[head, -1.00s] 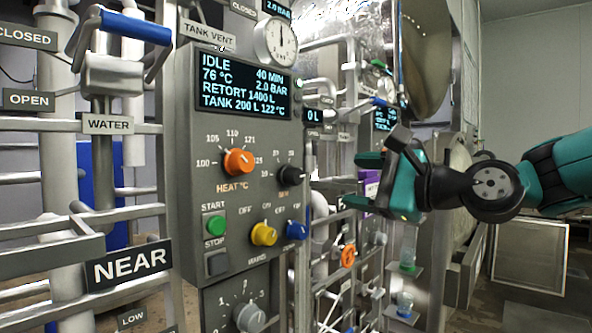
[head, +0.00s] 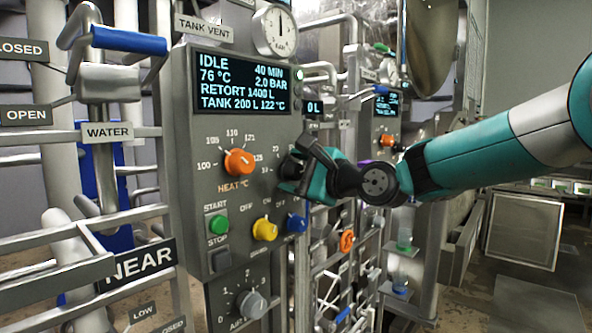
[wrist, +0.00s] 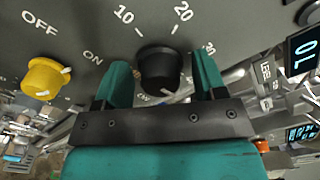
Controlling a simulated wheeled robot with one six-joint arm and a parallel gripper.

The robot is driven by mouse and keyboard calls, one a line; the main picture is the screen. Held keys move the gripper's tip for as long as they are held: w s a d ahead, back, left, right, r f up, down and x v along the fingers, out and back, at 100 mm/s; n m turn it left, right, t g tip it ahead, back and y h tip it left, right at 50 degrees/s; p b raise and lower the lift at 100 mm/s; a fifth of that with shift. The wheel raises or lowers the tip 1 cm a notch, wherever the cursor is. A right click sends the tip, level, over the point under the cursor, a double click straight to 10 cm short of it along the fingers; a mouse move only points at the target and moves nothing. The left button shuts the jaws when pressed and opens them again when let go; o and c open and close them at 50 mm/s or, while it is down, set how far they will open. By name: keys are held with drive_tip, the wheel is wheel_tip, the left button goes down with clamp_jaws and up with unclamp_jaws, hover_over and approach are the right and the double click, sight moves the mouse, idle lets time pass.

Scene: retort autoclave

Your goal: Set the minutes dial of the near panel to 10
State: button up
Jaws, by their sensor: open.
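The near panel (head: 230,145) carries a black minutes dial (wrist: 160,68), seen in the wrist view with marks 10, 20 and 30 around its upper side. A white mark shows at the dial's lower edge. The panel's display (head: 243,85) reads IDLE and 40 MIN. My gripper (head: 287,172) is at the dial and hides most of it in the head view. In the wrist view my open gripper (wrist: 161,75) has one teal finger on each side of the dial, with visible gaps; I cannot tell whether either finger touches it.
An orange heat dial (head: 239,162) is left of my gripper. A yellow knob (head: 265,229), a blue knob (head: 297,223) and a green start button (head: 218,224) sit below. A NEAR sign (head: 141,263) marks this panel. Pipes and another panel stand to the right.

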drive_tip(key=shift+c, duration=0.4)
drive_tip(key=c, duration=0.8)
drive_tip(key=shift+c, duration=0.2)
